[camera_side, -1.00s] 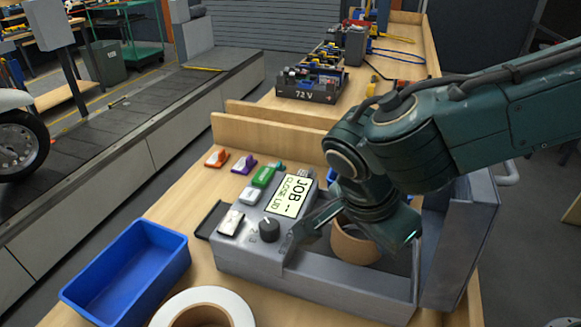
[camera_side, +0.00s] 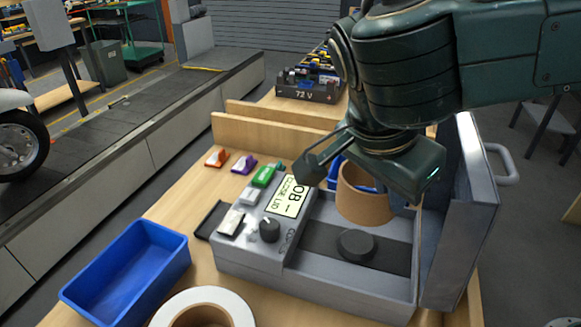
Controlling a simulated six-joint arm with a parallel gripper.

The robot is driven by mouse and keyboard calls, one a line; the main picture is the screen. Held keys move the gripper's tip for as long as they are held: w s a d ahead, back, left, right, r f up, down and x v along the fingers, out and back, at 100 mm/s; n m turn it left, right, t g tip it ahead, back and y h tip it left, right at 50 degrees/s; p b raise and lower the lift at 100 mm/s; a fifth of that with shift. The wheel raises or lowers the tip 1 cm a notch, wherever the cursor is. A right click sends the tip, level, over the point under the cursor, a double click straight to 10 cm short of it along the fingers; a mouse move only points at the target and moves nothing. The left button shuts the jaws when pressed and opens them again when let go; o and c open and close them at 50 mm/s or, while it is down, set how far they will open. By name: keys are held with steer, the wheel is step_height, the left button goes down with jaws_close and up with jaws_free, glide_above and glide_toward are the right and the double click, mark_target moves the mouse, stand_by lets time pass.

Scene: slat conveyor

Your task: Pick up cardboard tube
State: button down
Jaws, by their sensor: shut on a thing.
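The cardboard tube (camera_side: 363,205) is a short brown ring, held up above the open grey machine with its axis close to upright. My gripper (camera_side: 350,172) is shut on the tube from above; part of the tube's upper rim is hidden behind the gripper. Below the tube, the machine's bay (camera_side: 318,240) shows a dark floor with a round black hub (camera_side: 356,245). The tube is clear of the hub.
The machine's lid (camera_side: 463,215) stands open at the right. Its panel has a display (camera_side: 287,197) reading "CLOSE LID" and a black knob (camera_side: 269,229). A blue bin (camera_side: 130,275) and a white-and-brown roll (camera_side: 236,305) are at the front left. A partition (camera_side: 285,141) runs behind.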

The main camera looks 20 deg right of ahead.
steer(key=shift+r, duration=0.35)
